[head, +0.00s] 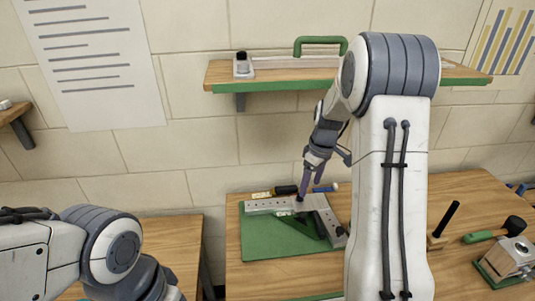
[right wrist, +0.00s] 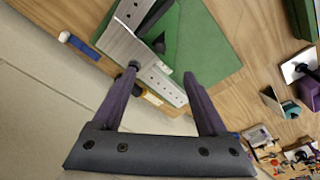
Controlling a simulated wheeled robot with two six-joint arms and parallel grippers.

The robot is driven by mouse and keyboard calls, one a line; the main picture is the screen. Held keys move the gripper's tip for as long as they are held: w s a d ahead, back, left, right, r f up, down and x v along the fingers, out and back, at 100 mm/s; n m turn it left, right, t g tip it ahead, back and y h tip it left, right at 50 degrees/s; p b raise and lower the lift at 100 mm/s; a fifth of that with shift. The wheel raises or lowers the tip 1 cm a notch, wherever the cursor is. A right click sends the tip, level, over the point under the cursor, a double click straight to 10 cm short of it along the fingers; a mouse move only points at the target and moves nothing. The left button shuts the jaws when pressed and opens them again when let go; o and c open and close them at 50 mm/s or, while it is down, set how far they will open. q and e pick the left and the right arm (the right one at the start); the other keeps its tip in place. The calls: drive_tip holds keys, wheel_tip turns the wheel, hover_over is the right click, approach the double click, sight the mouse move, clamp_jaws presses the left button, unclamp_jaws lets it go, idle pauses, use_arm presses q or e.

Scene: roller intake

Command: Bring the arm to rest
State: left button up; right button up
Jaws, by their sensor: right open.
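My right arm rises large in the middle of the head view. Its gripper (head: 310,188) is small there, pointing down over a grey metal L-shaped piece (head: 328,217) that lies on a green mat (head: 262,242). In the right wrist view my right gripper (right wrist: 163,71) has its two purple fingers spread apart. The left finger's tip overlaps the metal piece (right wrist: 125,43) in the picture; I cannot tell whether they touch. Nothing shows held between the fingers. My left arm shows at the lower left of the head view, but its gripper is out of frame.
The workbench (head: 470,190) carries the mat. A black-handled tool (head: 286,190) lies behind the metal piece. A black upright post (head: 446,219) and a metal block (head: 512,256) stand at the right. A wall shelf (head: 275,74) hangs above. A gap separates the left table (head: 178,236) from the bench.

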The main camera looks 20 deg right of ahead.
drive_tip(key=s+a+r+n, duration=0.1)
drive_tip(key=s+a+r, duration=0.15)
drive_tip(key=a, duration=0.75)
drive_tip(key=s+a+r, duration=0.2)
drive_tip(key=s+a, duration=0.2)
drive_tip(key=a, duration=0.6)
drive_tip(key=s+a, duration=0.5)
drive_tip(key=s, duration=0.5)
drive_tip(key=s+a+n+g+b, duration=0.1)
drive_tip(key=s+a, duration=0.4)
drive_tip(key=s, duration=0.5)
drive_tip(key=shift+s, duration=0.15)
